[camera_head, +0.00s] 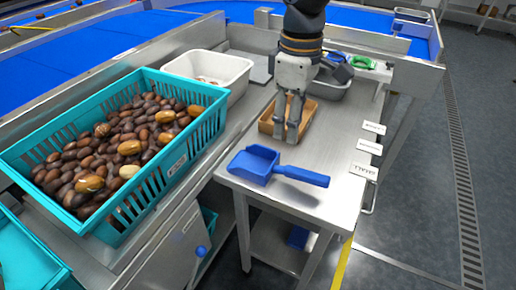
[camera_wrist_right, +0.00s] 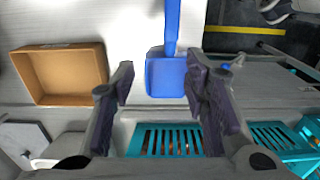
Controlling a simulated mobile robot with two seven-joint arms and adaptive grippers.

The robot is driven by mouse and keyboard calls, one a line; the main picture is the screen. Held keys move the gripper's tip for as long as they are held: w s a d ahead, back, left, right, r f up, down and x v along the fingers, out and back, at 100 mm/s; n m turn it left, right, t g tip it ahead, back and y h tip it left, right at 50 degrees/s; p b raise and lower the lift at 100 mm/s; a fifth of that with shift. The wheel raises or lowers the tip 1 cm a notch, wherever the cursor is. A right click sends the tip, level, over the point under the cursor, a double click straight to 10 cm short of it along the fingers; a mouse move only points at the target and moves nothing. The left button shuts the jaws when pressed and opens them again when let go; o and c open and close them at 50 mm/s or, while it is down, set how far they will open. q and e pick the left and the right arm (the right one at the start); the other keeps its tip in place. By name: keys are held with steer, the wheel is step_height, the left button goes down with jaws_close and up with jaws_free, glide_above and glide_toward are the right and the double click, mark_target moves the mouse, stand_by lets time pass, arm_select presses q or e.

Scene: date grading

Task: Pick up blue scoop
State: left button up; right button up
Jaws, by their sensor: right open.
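A blue scoop (camera_head: 262,167) lies on the near end of the steel side table, its handle pointing right. In the right wrist view the scoop (camera_wrist_right: 167,76) shows between the open fingers, its handle running up out of the frame. My right gripper (camera_head: 286,138) hangs over the table behind the scoop, pointing down, apart from it and empty. The wrist view shows the same gripper (camera_wrist_right: 160,88) with its fingers spread. My left gripper is not in view.
A teal crate (camera_head: 184,150) full of dates stands at left. A tan wooden tray (camera_head: 268,119) lies behind the gripper. A white bin (camera_head: 238,66) and a grey bin (camera_head: 335,90) stand further back. Label cards (camera_head: 364,171) line the table's right edge.

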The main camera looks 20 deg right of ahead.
mark_target(293, 169)
steer(key=f, duration=0.1)
steer(key=s+f, duration=0.1)
steer(key=f, duration=0.1)
steer(key=shift+s+f, duration=0.15)
steer(key=shift+s, duration=0.2)
steer(key=f, duration=0.5)
steer(key=s+f, duration=0.1)
steer(key=f, duration=0.2)
steer(key=shift+f+b, duration=0.15)
steer(key=shift+b, duration=0.2)
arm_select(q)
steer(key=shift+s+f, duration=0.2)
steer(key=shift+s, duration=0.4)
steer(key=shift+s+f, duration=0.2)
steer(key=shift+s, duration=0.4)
arm_select(e)
jaws_close()
